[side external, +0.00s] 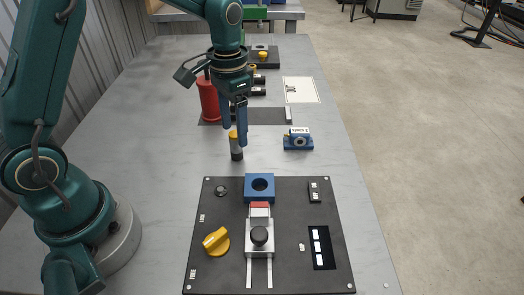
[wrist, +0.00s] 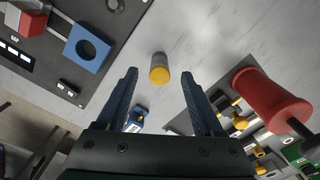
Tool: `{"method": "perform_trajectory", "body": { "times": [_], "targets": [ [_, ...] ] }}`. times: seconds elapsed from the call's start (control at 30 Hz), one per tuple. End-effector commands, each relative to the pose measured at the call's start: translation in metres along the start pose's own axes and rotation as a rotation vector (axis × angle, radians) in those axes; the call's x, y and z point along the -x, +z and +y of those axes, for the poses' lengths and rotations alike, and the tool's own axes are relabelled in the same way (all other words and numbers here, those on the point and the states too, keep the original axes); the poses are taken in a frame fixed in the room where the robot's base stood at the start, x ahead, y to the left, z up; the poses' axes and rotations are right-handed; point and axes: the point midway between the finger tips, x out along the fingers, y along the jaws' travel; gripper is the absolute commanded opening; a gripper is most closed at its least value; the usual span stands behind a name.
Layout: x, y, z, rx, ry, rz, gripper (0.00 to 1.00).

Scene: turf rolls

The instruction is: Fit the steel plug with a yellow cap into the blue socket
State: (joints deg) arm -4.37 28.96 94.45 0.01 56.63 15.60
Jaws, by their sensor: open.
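The steel plug (side external: 237,154) stands upright on the grey table, its yellow cap (side external: 233,134) on top. In the wrist view the plug (wrist: 159,59) shows between and just beyond my fingertips. My gripper (side external: 234,137) is open and empty, pointing down, with its fingers close above or around the cap; whether they touch it I cannot tell. The wrist view shows the two fingers (wrist: 159,84) apart. The blue socket (side external: 260,198) is a square block with an empty round hole, on the black board nearer the side camera. It also shows in the wrist view (wrist: 73,51).
The black board (side external: 210,255) carries a yellow knob (side external: 216,241) and a sliding clamp with a black knob (side external: 259,236) beside the socket. A small blue fixture (side external: 298,142) stands right of the plug. A red cylinder (side external: 208,101) stands behind. Bare table lies between plug and board.

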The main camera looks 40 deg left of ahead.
Motion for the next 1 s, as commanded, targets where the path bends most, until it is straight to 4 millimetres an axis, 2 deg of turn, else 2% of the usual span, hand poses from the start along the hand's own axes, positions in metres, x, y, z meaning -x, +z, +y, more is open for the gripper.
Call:
{"method": "perform_trajectory", "body": {
  "times": [0.23, 0.6, 0.73, 0.8, 1.0],
  "targets": [
    [-0.030, 0.001, 0.000, 0.001, 0.001, -0.004, 0.69],
    [-0.037, 0.001, 0.000, 0.001, 0.000, -0.001, 0.69],
    [-0.037, 0.001, 0.000, 0.001, 0.000, -0.001, 0.19],
    [-0.037, 0.001, 0.000, 0.001, 0.000, -0.001, 0.00],
    [-0.037, 0.001, 0.000, 0.001, -0.001, 0.000, 0.00]
  ]
}}
